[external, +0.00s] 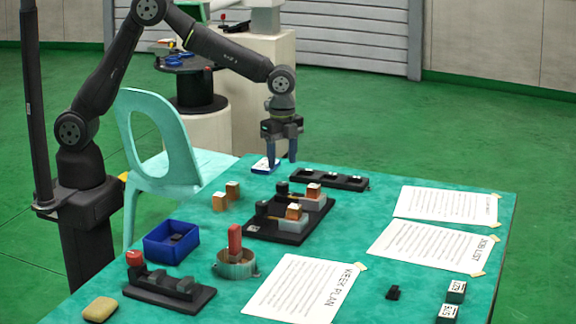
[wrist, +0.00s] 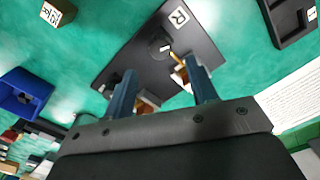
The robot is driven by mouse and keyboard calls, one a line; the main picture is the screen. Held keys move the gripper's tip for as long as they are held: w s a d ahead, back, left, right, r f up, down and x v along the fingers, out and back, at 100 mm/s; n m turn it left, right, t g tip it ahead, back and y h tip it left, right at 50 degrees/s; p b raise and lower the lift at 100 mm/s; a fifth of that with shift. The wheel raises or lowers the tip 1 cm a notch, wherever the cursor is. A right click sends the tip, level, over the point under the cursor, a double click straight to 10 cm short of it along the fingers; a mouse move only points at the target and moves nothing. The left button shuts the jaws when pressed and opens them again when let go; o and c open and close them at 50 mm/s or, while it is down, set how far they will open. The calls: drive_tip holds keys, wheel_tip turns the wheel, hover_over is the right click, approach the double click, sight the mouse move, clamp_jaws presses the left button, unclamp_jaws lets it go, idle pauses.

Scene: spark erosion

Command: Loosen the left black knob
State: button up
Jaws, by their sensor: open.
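A black fixture plate (external: 290,237) stands mid-table with two black knobs, one at its back (external: 283,188) and one nearer the front (external: 262,208). Each is beside a copper-coloured block on a pale grey base. Which knob counts as left I cannot tell. My gripper (external: 282,160) points down above the table's back edge, behind the fixture, apart from both knobs. Its blue fingers are open with nothing held. In the wrist view the gripper (wrist: 160,70) shows with the plate (wrist: 185,65) beyond its fingers; they partly hide the fixture's parts.
A long black holder (external: 330,179) lies behind the fixture. A red-handled part (external: 235,245) and a black stand (external: 168,287) are in front. Paper sheets (external: 430,247) cover the right side.

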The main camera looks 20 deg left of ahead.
sight(282, 183)
wheel_tip(282, 183, down, 7)
drive_tip(key=shift+r, duration=0.1)
idle(0.3)
drive_tip(key=c, duration=1)
